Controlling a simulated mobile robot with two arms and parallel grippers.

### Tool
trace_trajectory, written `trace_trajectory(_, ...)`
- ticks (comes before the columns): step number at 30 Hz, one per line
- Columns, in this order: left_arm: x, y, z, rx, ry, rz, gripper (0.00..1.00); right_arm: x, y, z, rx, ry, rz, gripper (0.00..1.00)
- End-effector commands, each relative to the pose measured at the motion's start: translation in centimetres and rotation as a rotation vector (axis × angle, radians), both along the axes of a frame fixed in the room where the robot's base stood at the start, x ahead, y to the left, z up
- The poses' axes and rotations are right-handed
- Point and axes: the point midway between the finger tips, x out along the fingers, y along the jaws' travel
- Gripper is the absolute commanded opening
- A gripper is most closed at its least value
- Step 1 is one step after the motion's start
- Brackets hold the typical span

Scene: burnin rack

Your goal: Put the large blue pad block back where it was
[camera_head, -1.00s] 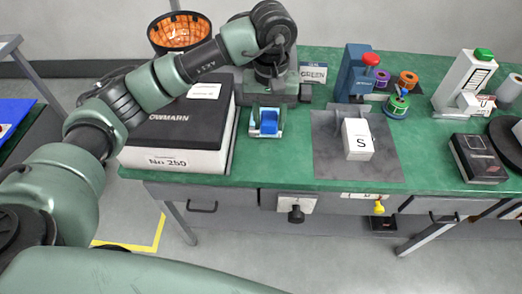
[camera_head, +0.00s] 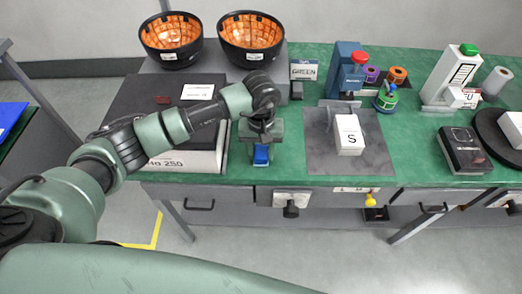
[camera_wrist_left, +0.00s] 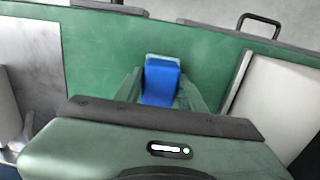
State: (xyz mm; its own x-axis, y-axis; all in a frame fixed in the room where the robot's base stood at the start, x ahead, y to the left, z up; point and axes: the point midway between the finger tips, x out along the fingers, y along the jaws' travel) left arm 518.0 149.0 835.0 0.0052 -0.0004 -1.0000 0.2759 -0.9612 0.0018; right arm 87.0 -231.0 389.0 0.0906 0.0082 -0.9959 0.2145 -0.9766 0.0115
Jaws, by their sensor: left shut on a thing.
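The large blue pad block (camera_head: 261,155) is at the front of the green table, just right of the large dark-topped box. Its blue face and pale end also show in the left wrist view (camera_wrist_left: 161,82). My left gripper (camera_head: 262,146) is directly above it, pointing down, and is shut on it. Grey-green pieces flank the block on both sides in the wrist view. The gripper hides much of the block, and I cannot tell whether it touches the table. My right gripper is not in view.
The large box (camera_head: 140,106) stands close on the left. A grey mat (camera_head: 372,160) with a white block marked S (camera_head: 348,133) lies to the right. Two orange-lined bowls (camera_head: 170,38) stand behind. Bare green table (camera_head: 290,160) separates block and mat.

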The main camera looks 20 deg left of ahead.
Motion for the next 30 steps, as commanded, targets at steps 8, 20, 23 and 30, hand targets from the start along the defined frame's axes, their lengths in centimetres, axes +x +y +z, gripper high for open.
trace_trajectory(8, 0.0, 0.0, -0.3, 0.000, -0.001, 0.000, 0.42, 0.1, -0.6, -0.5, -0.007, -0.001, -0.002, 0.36)
trace_trajectory(20, 0.0, 0.0, -0.1, 0.000, 0.000, 0.000, 0.61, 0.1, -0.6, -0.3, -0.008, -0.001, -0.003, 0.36)
trace_trajectory(23, 0.0, 0.0, 0.4, 0.000, 0.000, 0.000, 0.61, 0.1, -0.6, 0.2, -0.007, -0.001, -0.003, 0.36)
trace_trajectory(30, 0.2, 0.0, 4.7, 0.001, -0.007, -0.001, 0.61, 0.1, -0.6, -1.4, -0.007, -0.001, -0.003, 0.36)
